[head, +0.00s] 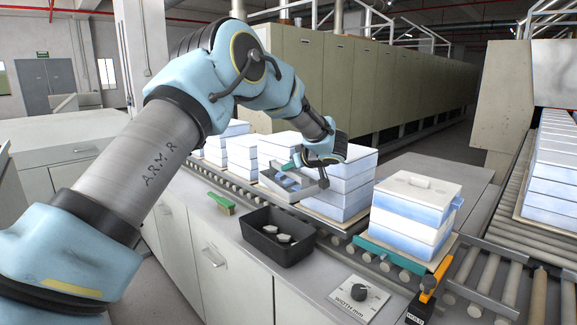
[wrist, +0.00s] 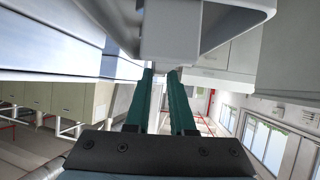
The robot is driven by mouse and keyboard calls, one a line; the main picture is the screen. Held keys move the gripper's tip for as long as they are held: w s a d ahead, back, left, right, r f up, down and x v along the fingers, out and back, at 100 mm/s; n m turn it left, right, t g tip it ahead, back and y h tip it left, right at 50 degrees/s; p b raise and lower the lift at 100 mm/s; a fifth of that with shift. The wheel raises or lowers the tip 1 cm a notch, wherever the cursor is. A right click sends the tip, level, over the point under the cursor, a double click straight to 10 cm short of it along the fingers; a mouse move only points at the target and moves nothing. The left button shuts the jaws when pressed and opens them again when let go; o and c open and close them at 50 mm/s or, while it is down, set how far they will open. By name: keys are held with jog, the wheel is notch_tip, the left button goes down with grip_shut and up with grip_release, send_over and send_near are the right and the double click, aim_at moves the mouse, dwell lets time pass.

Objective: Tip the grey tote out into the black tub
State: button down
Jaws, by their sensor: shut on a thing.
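The grey tote (head: 292,194) is in the air in the head view, beyond and above the black tub, and looks tilted. Some blue shows inside it. My gripper (head: 291,166) is shut on the tote at its far side. In the wrist view the teal fingers of my gripper (wrist: 160,75) close on a grey block at the wall of the tote (wrist: 225,12). The black tub (head: 262,250) stands on the counter, open side up. A few small pale pieces (head: 284,238) lie in it. The tote's full contents are hidden.
A roller conveyor (head: 335,228) runs behind the tub, carrying stacks of white and blue blocks (head: 345,185) close behind the tote. A green brush (head: 221,203) lies left of the tub. A width dial panel (head: 358,297) and an orange-handled lever (head: 428,287) are at right.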

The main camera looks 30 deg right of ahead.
aim_at(273, 182)
jog(key=a+n+h, duration=0.1)
jog(key=a+f+n+h, duration=0.2)
jog(key=n+h, duration=0.1)
jog(key=shift+w+a+t, duration=0.1)
jog(key=shift+a+t, duration=0.2)
jog(key=shift+a, duration=0.05)
jog(key=a+f+n+t+h, duration=0.1)
jog(key=a+f+n+h, duration=0.1)
jog(key=n, duration=0.1)
jog(key=shift+a+f, duration=0.15)
jog(key=shift+f, duration=0.05)
jog(key=a+f+n+h, duration=0.1)
jog(key=a+n+t, duration=0.1)
jog(key=n, duration=0.1)
jog(key=shift+f+h, duration=0.4)
jog(key=f+n+t+b, duration=0.1)
jog(key=n+b, duration=0.1)
jog(key=a+f+n+t+b, duration=0.1)
jog(key=n+b, duration=0.1)
jog(key=b, duration=0.1)
jog(key=a+f+n+t+h+b, duration=0.1)
jog(key=n+b, duration=0.1)
jog(key=shift+f+n+b, duration=0.2)
jog(key=shift+n+b, duration=0.1)
